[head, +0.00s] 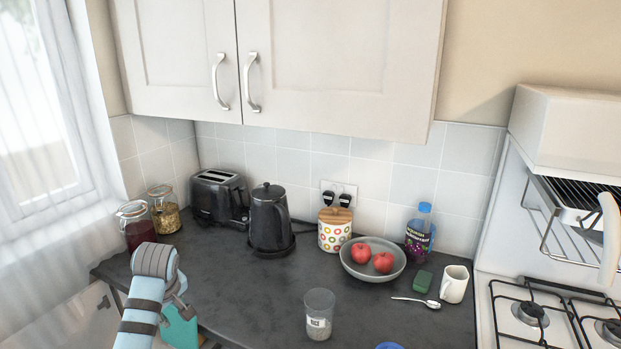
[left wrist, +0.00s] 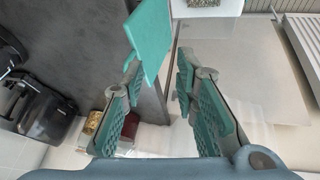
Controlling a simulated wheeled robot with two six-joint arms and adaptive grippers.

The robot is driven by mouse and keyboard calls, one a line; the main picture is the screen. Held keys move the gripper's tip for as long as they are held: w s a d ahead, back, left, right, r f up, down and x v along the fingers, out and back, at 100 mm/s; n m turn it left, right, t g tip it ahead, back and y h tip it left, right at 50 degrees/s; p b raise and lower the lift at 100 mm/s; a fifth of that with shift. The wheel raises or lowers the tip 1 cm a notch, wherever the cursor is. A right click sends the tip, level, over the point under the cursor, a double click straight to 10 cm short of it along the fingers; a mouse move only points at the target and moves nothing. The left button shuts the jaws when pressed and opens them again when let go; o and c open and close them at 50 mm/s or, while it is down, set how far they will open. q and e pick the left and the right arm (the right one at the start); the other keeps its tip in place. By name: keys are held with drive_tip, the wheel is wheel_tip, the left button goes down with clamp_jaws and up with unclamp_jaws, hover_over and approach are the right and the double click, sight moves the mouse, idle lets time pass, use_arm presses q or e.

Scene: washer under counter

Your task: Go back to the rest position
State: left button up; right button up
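My left gripper (head: 180,305) is at the lower left in the head view, near the left end of the dark counter. In the left wrist view its two teal-padded fingers (left wrist: 160,82) stand apart, with nothing between them. A flat teal plate (left wrist: 148,38) shows beside the tip of the left-hand finger; I cannot tell whether it is part of the gripper. My right gripper is in neither view.
Two glass jars (head: 137,225), a toaster (head: 220,197) and a black kettle (head: 271,220) stand behind my gripper. A glass (head: 319,312), a fruit bowl (head: 373,274), a bottle (head: 419,235) and a mug (head: 454,284) stand further right. Cupboards (head: 300,60) hang above.

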use_arm(q)
drive_tip(key=s+d+f+m, duration=0.3)
drive_tip(key=s+f, duration=0.4)
drive_tip(key=s+d+f+m, duration=0.3)
drive_tip(key=s+f+m, duration=0.1)
drive_tip(key=s+f, duration=0.3)
drive_tip(key=s+d+f+m+h, duration=0.1)
drive_tip(key=s+d+m, duration=0.2)
drive_tip(key=s, duration=0.7)
drive_tip(key=s+d+m+h, duration=0.1)
drive_tip(key=s+d+m, duration=0.25)
drive_tip(key=s, duration=0.75)
drive_tip(key=s+a+f+g, duration=0.1)
drive_tip(key=a+f+g, duration=0.15)
drive_tip(key=f, duration=1.85)
drive_tip(key=s+f, duration=1.1)
drive_tip(key=s, duration=0.3)
drive_tip(key=shift+a+f, duration=0.3)
drive_tip(key=shift+a, duration=0.15)
